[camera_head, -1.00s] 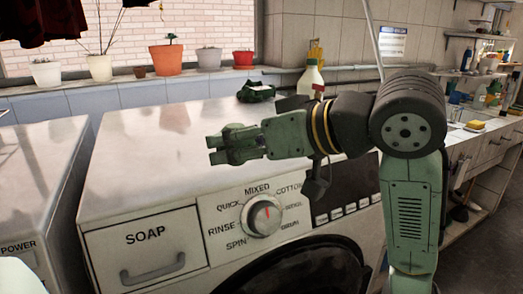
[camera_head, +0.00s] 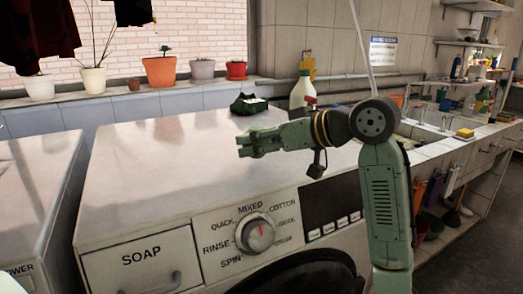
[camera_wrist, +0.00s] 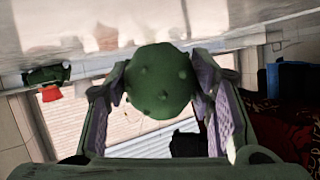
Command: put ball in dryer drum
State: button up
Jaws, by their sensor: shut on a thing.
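A dark green ball with small bumps (camera_wrist: 160,82) sits between the two fingers of my gripper in the wrist view. My gripper (camera_head: 243,146) is shut on it and hovers above the white machine's top, over the control panel side, in the head view. I cannot make out the ball in the head view. The white front-loading machine (camera_head: 150,180) has a dial, a soap drawer and a dark round door or opening (camera_head: 300,280) low on its front. The picture's bottom edge cuts this off, so I cannot tell whether it is open, and the drum inside does not show.
A dark green object (camera_head: 249,104) and a spray bottle (camera_head: 303,92) are behind my arm. Potted plants (camera_head: 160,70) line the window ledge. A second machine (camera_head: 35,200) stands at the left. A tiled counter (camera_head: 440,145) runs along the right.

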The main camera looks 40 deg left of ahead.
aim_at(262, 169)
jog(key=shift+w+a, duration=0.2)
jog(key=shift+w, duration=0.2)
jog(key=shift+w+a+f+p, duration=0.15)
jog(key=shift+w+a+p, duration=0.15)
jog(key=shift+w, duration=0.3)
notch_tip(262, 169, down, 2)
jog(key=shift+s+d, duration=0.1)
jog(key=shift+s, duration=0.05)
jog(key=shift+f+p, duration=0.2)
jog(key=shift+p, duration=0.3)
jog(key=shift+f, duration=0.3)
jog(key=shift+f, duration=0.15)
jog(key=shift+f, duration=0.15)
jog(key=o, duration=1.2)
jog(key=shift+c, duration=0.2)
jog(key=shift+b, duration=0.55)
